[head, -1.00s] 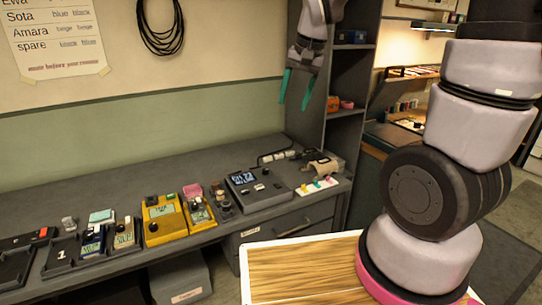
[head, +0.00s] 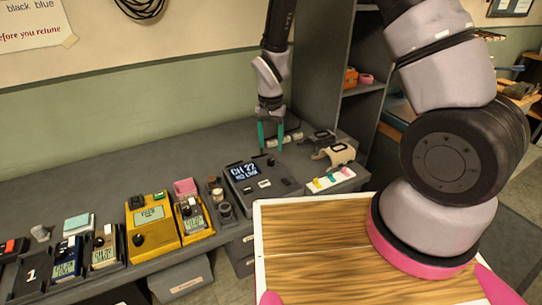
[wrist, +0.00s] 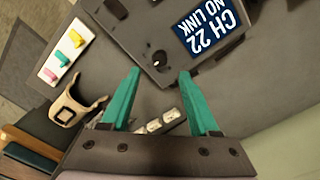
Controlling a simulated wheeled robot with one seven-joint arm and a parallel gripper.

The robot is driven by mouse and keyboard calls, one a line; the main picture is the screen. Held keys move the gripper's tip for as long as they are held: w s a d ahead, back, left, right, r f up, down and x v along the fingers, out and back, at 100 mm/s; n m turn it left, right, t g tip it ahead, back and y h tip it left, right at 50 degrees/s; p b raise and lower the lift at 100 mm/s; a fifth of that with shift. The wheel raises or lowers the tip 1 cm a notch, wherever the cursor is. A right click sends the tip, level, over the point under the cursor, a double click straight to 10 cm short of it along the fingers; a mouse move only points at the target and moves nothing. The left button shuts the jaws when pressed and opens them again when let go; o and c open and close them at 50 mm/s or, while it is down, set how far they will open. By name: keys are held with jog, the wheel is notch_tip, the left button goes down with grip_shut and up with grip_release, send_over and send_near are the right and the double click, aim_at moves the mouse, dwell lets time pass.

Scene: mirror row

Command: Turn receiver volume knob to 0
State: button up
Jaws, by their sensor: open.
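The receiver (head: 262,181) is a dark grey box on the bench with a lit screen reading "CH 22 NO LINK". Its screen also shows upside down in the wrist view (wrist: 208,25). A small round black knob (wrist: 159,58) with a light mark sits on its top panel; it also shows in the head view (head: 270,161). My gripper (head: 270,149) points down over the back edge of the receiver. In the wrist view its teal fingers (wrist: 160,75) are apart and empty, and the knob appears between and just beyond their tips. I see no contact with the knob.
A white strip with coloured tabs (head: 331,179) and a beige clamp-like item (head: 336,154) lie right of the receiver. A yellow device (head: 152,226) and several smaller devices stand to the left. A pale block strip (head: 288,139) lies behind. The bench's back left is clear.

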aim_at(271, 160)
notch_tip(271, 160, down, 6)
jog(key=shift+f, duration=0.1)
grip_shut()
